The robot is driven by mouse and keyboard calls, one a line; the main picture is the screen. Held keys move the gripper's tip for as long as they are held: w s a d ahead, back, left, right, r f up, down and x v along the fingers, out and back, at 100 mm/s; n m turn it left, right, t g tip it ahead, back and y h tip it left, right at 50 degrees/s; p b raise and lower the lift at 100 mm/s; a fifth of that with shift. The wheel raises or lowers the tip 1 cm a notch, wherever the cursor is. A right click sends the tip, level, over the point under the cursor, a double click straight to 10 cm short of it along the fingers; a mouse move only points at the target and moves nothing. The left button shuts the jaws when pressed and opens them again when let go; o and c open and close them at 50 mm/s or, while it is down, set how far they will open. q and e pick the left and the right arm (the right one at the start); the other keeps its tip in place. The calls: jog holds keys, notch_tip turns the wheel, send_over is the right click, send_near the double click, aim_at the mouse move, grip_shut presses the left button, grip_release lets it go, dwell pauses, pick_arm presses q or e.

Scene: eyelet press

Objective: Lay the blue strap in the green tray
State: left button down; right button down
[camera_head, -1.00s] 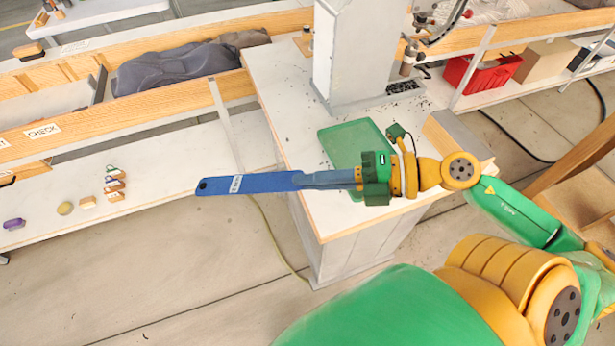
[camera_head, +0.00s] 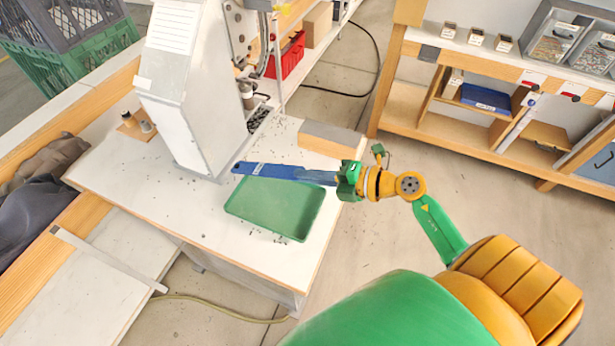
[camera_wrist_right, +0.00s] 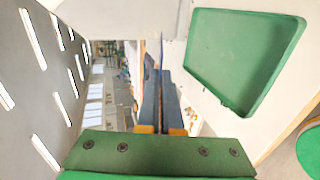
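In the wrist view the strap (camera_wrist_right: 161,80) shows edge-on as a thin blue line between the two long grey-blue fingers. The green tray (camera_head: 270,205) lies empty on the white bench top; it also shows in the wrist view (camera_wrist_right: 240,55). My left gripper is not in view.
A grey-white press column (camera_head: 185,95) stands on the bench (camera_head: 130,185), left of and behind the strap's free end. Small dark eyelets lie scattered around the tray. A red bin (camera_head: 288,55) and a wooden shelf unit (camera_head: 480,125) stand beyond.

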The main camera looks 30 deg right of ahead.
jog(key=f+b, duration=0.8)
jog(key=f, duration=0.1)
jog(key=shift+s+d+b, duration=0.15)
jog(key=shift+d+b, duration=0.05)
jog(key=shift+b, duration=0.2)
jog(key=shift+r, duration=0.1)
jog(key=c, duration=1)
grip_release()
jog(key=shift+s, duration=0.1)
jog(key=shift+s+d+r+p, duration=0.25)
jog(key=shift+p, duration=0.15)
jog(key=p+v, duration=0.1)
jog(key=v, duration=0.4)
jog(key=shift+s+p, duration=0.1)
jog(key=shift+p, duration=0.25)
